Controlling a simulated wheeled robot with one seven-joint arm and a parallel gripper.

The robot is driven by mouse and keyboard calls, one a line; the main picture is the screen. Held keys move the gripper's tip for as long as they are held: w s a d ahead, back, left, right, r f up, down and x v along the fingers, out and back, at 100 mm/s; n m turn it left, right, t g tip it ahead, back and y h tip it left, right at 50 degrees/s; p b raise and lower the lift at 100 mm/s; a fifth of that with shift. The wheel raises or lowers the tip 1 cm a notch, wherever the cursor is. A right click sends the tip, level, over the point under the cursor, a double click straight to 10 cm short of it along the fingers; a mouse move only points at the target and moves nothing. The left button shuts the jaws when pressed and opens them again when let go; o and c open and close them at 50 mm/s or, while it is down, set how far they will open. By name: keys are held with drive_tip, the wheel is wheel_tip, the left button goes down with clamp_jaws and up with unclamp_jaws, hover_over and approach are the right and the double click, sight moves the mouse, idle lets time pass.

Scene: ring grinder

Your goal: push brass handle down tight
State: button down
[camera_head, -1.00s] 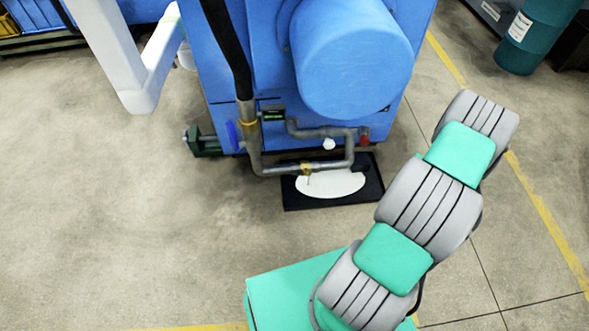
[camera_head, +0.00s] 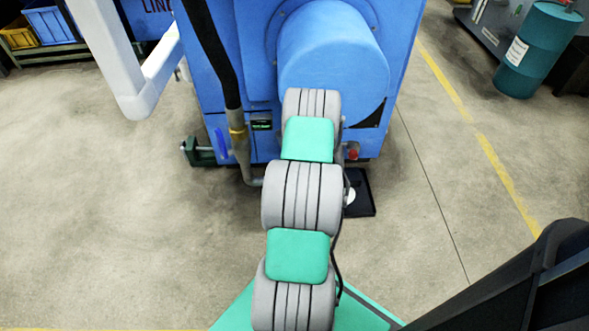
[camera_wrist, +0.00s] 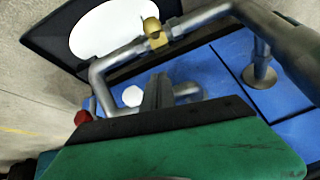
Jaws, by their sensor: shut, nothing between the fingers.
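The brass handle (camera_wrist: 153,32) sits on the grey pipe (camera_wrist: 120,55) in the wrist view, over a white oval. It is small there, and how far it is turned is hard to tell. My gripper (camera_wrist: 158,84) is shut and empty. Its fingers point toward the pipework and appear below the handle in the picture, apart from it. In the head view my arm covers the handle and my gripper.
The blue machine (camera_head: 230,60) with its round blue housing (camera_head: 330,55) stands ahead. A black tray (camera_head: 362,200) with the white oval lies on the floor beneath the pipes. A red knob (camera_wrist: 83,117) is at left in the wrist view.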

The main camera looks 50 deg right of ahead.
drive_tip(key=b+x, duration=0.1)
drive_tip(key=x, duration=0.1)
drive_tip(key=b+x, duration=0.1)
drive_tip(key=x, duration=0.2)
drive_tip(key=b+x, duration=0.1)
drive_tip(key=x, duration=0.2)
drive_tip(key=shift+w+a+f, duration=0.1)
drive_tip(key=shift+a+f, duration=0.1)
drive_tip(key=shift+f, duration=0.05)
drive_tip(key=shift+s+a+f, duration=0.3)
drive_tip(key=shift+a+f, duration=0.05)
drive_tip(key=shift+a, duration=0.15)
drive_tip(key=shift+s+a+f, duration=0.25)
drive_tip(key=shift+a+f, duration=0.1)
drive_tip(key=shift+a, duration=0.15)
drive_tip(key=shift+s+a+f+b, duration=0.15)
drive_tip(key=shift+a+f+b, duration=0.05)
drive_tip(key=shift+a+b, duration=0.1)
drive_tip(key=shift+a+f, duration=0.1)
drive_tip(key=shift+a, duration=0.05)
drive_tip(key=shift+s, duration=0.2)
drive_tip(key=shift+a+f+t, duration=0.1)
drive_tip(key=shift+t, duration=0.2)
